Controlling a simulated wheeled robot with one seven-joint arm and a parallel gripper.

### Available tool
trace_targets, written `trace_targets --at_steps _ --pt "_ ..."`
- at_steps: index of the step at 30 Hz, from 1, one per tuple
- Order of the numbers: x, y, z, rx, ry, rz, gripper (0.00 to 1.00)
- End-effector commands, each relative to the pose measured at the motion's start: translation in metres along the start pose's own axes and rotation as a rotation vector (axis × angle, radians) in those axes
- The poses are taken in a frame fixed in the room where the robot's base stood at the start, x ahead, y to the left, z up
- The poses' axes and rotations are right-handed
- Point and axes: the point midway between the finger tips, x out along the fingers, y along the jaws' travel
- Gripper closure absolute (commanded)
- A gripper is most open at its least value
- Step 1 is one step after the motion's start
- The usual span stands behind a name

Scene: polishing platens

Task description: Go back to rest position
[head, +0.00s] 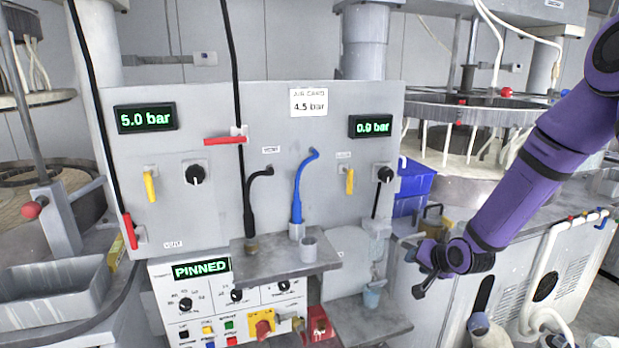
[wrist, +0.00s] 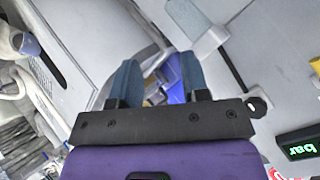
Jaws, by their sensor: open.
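My purple arm (head: 545,160) reaches in from the right edge of the head view and bends down to its end. My gripper (head: 425,272) is at the right of the grey control panel (head: 330,110), apart from it. In the wrist view, the two blue-grey fingers of my gripper (wrist: 158,82) are spread with a gap between them. Nothing is held between them. A blue bin shows beyond the fingers (wrist: 177,95), and it stands behind the panel's right edge in the head view (head: 415,180).
The panel carries a 5.0 bar display (head: 146,118), a 0.0 bar display (head: 370,126), yellow levers and red handles. A black hose (head: 250,205) and a blue hose (head: 298,190) stand over a small grey shelf (head: 280,262). A PINNED display (head: 201,269) is below. Round platens (head: 480,110) stand behind.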

Motion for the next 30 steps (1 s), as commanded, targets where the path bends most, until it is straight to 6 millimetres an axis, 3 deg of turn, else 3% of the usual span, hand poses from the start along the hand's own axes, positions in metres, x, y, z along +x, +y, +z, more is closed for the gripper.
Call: trace_targets --at_steps 6,15,23,30 --pt "-0.055 -0.02 -0.021 -0.153 -0.02 0.119 0.58" --pt "-0.14 -0.043 -0.035 -0.303 -0.055 0.265 0.58" --pt "-0.22 -0.06 -0.031 -0.388 -0.093 0.357 0.58" --pt "-0.295 -0.071 -0.013 -0.437 -0.142 0.406 0.58"
